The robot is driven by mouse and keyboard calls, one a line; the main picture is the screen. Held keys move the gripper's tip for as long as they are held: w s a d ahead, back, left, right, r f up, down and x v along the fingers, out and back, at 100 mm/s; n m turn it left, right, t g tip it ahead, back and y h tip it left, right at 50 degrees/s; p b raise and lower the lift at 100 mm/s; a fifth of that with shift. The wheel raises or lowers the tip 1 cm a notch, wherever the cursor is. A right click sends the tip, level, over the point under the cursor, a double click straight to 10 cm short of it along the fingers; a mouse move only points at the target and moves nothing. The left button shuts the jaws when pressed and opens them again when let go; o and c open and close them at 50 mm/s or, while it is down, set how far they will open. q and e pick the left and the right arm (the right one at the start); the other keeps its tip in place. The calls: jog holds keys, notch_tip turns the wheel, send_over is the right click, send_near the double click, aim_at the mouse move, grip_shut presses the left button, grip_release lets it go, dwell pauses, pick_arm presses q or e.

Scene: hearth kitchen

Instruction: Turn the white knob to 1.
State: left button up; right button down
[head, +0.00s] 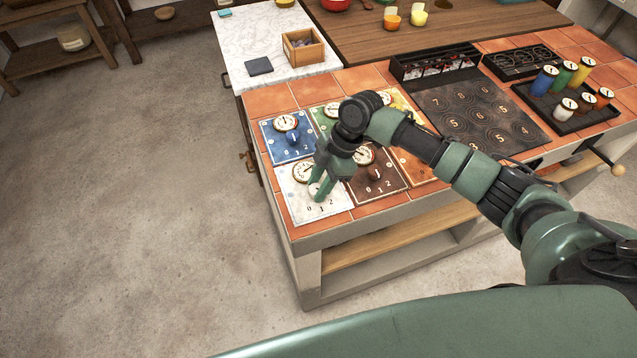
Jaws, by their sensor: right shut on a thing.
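The white panel (293,207) lies at the near left corner of the tiled counter. It bears a round dial (305,172) at its top and the printed numbers 0, 1 and 2 along its lower part. My right gripper (319,192) reaches down over this panel from the right, shut on the white knob. The gripper's fingers mostly hide the knob, so I cannot tell where it points. My left gripper is not in view.
A blue panel (276,147) with a knob lies behind the white one, and a brown panel (390,181) lies to its right. Green, yellow and orange panels are partly under my arm. A dark plate with printed numbers (440,98) and a tray of colored cylinders (565,122) stand farther right.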

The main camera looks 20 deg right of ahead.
jog(key=m+p, duration=0.2)
jog(key=m+t+p, duration=0.1)
jog(key=m+p, duration=0.1)
jog(key=p, duration=0.1)
jog(key=m+t+p, duration=0.1)
jog(key=p, duration=0.1)
jog(key=shift+s+a+r+m+p, duration=0.1)
jog(key=shift+s+r+m+p, duration=0.05)
jog(key=shift+r+m+p, duration=0.2)
jog(key=shift+m+t+h+p, duration=0.3)
jog(key=shift+m+t+p, duration=0.2)
jog(key=shift+m+p, duration=0.5)
jog(key=shift+f+m+p, duration=0.25)
jog(key=shift+m+p, duration=0.35)
jog(key=shift+m, duration=0.05)
jog(key=c, duration=1)
grip_release()
jog(key=shift+b+v, duration=0.6)
jog(key=shift+v, duration=3.3)
jog(key=shift+s+a, duration=0.1)
jog(key=shift+a, duration=0.05)
